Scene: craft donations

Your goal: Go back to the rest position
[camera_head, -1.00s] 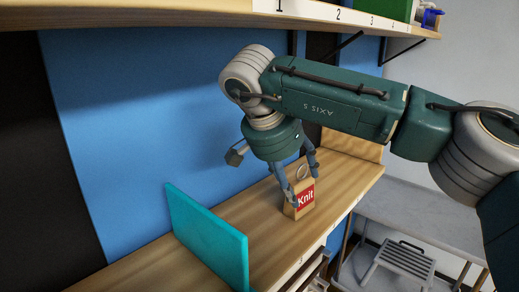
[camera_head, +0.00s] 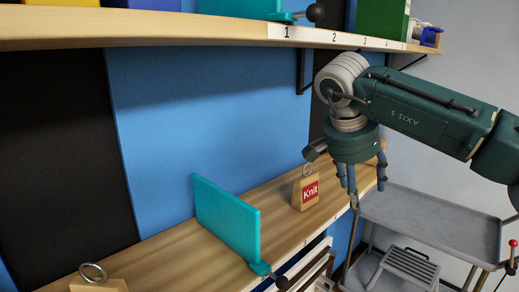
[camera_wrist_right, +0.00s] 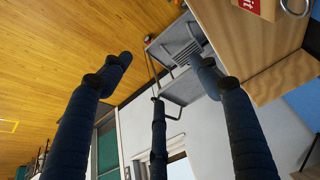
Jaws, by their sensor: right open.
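My right gripper (camera_head: 366,187) hangs open and empty, fingers down, just right of the wooden block with the red "Knit" label (camera_head: 306,191). The block stands upright on the lower wooden shelf, with a metal ring on top, clear of the fingers. In the right wrist view the spread fingers (camera_wrist_right: 158,80) have nothing between them, and part of the red label (camera_wrist_right: 248,7) shows at the top right. My left gripper is not in view.
A teal divider (camera_head: 226,216) stands on the lower shelf (camera_head: 180,244); another ringed block (camera_head: 98,285) is at the bottom left. The numbered upper shelf (camera_head: 200,29) is overhead. A grey cart (camera_head: 430,215) with a slatted grey stool (camera_head: 408,266) is at right.

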